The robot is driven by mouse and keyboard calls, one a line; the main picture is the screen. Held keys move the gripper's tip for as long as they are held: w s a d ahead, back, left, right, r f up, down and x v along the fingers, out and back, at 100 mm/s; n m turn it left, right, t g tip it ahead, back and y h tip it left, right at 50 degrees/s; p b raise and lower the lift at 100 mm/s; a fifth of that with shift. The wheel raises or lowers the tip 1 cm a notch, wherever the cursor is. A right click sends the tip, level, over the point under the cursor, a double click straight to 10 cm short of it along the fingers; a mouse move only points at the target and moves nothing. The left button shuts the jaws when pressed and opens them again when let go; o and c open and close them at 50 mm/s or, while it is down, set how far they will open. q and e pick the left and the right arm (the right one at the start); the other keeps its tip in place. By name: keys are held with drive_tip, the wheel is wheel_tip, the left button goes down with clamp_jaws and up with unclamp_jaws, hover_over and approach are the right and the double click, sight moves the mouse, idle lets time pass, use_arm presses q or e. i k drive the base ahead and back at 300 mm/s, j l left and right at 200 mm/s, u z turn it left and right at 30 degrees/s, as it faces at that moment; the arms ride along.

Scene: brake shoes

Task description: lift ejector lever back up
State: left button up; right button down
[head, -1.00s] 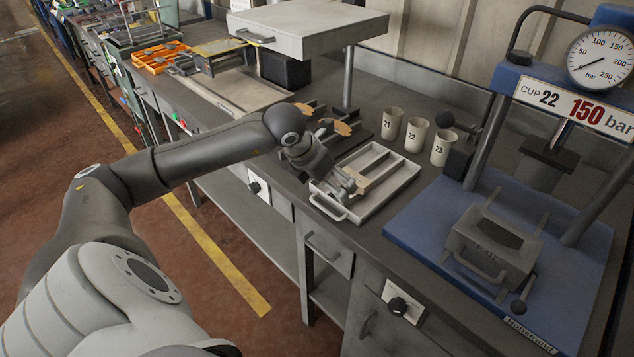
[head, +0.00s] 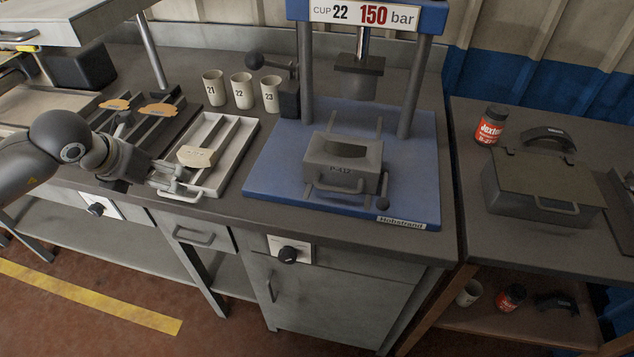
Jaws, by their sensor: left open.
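The blue press (head: 270,170) stands on the bench. Its grey mould block, marked P-412 (head: 343,178), sits on the base. A short lever with a dark ball knob (head: 383,203) is low at the block's front right. Another lever with a black ball (head: 254,61) sticks out left of the press, roughly level; I cannot tell which one is the ejector lever. My left gripper (head: 178,177) is open over the left front of the grey tray (head: 236,151), near a tan block (head: 197,156) in it, well left of the press. My right gripper is not in view.
Cups 21 (head: 213,88), 22 (head: 242,91) and 23 (head: 270,95) stand behind the tray. A dark rack (head: 148,128) with tan pieces lies to the left. A second bench on the right holds a red can (head: 490,125) and a dark lidded box (head: 540,190).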

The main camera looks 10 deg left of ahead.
sight(382, 203)
drive_tip(key=k+l, duration=0.1)
drive_tip(key=l, duration=0.45)
drive_tip(key=k+l, duration=0.1)
drive_tip(key=l, duration=0.45)
drive_tip(key=k+l, duration=0.1)
drive_tip(key=l, duration=0.45)
drive_tip(key=k+l, duration=0.15)
drive_tip(key=l, duration=0.4)
